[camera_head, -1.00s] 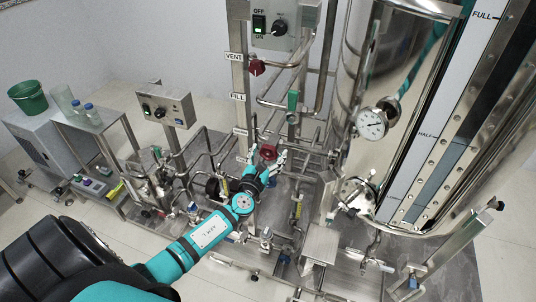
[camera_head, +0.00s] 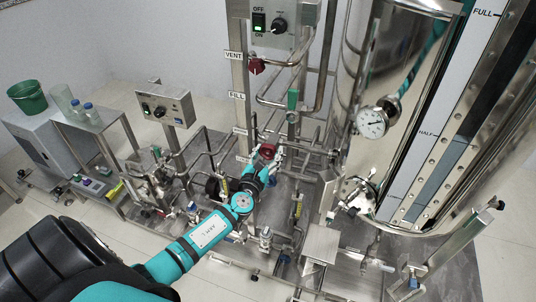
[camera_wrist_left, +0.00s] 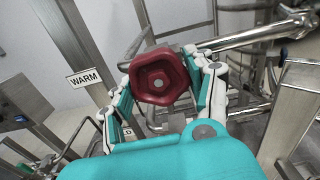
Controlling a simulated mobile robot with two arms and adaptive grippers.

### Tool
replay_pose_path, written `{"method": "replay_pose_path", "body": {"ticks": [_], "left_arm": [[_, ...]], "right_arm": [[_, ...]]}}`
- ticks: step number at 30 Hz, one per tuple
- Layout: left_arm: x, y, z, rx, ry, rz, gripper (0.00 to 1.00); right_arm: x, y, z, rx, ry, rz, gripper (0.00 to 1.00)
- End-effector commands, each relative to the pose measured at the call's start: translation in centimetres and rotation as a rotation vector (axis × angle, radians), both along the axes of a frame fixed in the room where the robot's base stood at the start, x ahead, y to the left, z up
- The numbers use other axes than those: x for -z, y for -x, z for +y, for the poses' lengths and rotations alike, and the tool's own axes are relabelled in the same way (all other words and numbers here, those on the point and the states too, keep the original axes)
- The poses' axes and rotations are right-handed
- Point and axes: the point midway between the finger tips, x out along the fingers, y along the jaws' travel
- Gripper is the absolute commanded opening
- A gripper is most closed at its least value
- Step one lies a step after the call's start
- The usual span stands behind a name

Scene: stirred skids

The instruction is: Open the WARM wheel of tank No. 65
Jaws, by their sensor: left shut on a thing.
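The WARM wheel is a dark red knob with a pale hub, facing the camera in the left wrist view (camera_wrist_left: 160,77). A white WARM label (camera_wrist_left: 85,78) is on the post to its left. In the head view the wheel (camera_head: 268,149) sits low on the tank's front piping. My left gripper (camera_wrist_left: 160,86) has its fingers closed around the wheel's two sides; it also shows in the head view (camera_head: 264,160). The wheel's back and stem are hidden. The tank number is not readable. My right gripper is out of view.
Another red wheel (camera_head: 257,66) is beside the VENT label (camera_head: 234,56), higher up. The large steel tank (camera_head: 377,85) with a dial gauge (camera_head: 371,122) is at right. Clear floor lies at lower left.

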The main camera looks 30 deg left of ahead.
Motion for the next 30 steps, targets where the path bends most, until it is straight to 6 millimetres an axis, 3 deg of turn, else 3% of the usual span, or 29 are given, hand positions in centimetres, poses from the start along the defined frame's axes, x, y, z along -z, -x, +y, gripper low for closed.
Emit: {"method": "replay_pose_path", "body": {"ticks": [30], "left_arm": [[0.1, 0.0, -0.2, -0.001, 0.890, -0.214, 0.23]], "right_arm": [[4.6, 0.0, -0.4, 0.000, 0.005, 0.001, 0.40]]}}
